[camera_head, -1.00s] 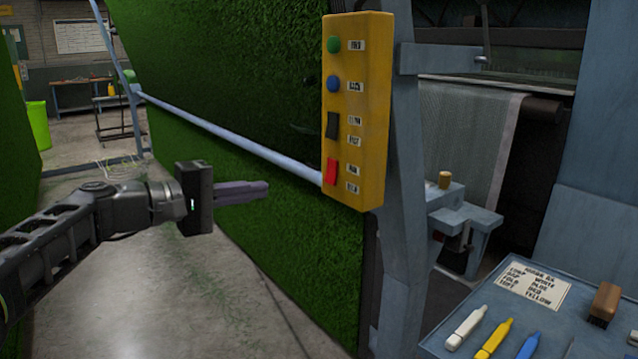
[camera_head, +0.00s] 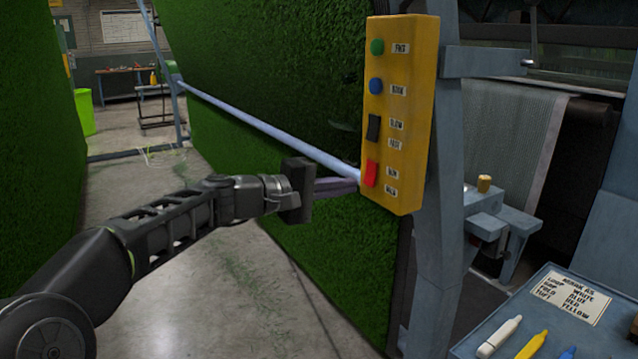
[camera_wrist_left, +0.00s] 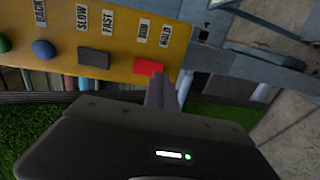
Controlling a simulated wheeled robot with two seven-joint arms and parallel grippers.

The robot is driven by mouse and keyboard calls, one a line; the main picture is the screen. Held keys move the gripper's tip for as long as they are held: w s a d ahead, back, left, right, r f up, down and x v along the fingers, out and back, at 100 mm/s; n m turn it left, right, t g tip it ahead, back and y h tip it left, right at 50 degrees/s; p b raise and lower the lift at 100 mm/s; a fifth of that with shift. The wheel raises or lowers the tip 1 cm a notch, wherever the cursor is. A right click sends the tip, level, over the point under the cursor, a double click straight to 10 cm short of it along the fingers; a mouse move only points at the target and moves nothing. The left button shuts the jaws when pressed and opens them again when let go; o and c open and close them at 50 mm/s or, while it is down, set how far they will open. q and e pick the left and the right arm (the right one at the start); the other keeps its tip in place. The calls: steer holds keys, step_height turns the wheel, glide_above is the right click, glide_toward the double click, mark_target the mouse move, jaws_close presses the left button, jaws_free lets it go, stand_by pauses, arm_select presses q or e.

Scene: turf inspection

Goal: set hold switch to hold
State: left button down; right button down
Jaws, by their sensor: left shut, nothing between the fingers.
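The hold switch is a red rocker (camera_head: 371,173) low on the yellow control box (camera_head: 409,110), with labels beside it that look like RUN and HOLD. In the left wrist view the red switch (camera_wrist_left: 149,66) shows next to the RUN and HOLD labels on the yellow panel (camera_wrist_left: 130,30). My left gripper (camera_head: 352,186) is shut and empty, its fingertips at the lower left edge of the box, close to the switch's lower end. In the wrist view its fingers (camera_wrist_left: 160,85) reach the panel's edge beside the switch. I cannot tell whether they touch. My right gripper is not in view.
Above the switch are a black rocker (camera_head: 374,128), a blue button (camera_head: 376,86) and a green button (camera_head: 377,47). A blue-grey post (camera_head: 440,200) stands right of the box. A pale blue rail (camera_head: 260,132) runs across the turf. A marker tray (camera_head: 490,325) is at lower right.

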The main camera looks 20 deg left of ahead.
mark_target(367, 185)
arm_select(q)
steer(key=shift+p+x, duration=0.3)
steer(key=shift+x, duration=1.2)
steer(key=shift+w+d+b, duration=0.15)
steer(key=shift+b, duration=0.15)
steer(key=shift+f, duration=0.1)
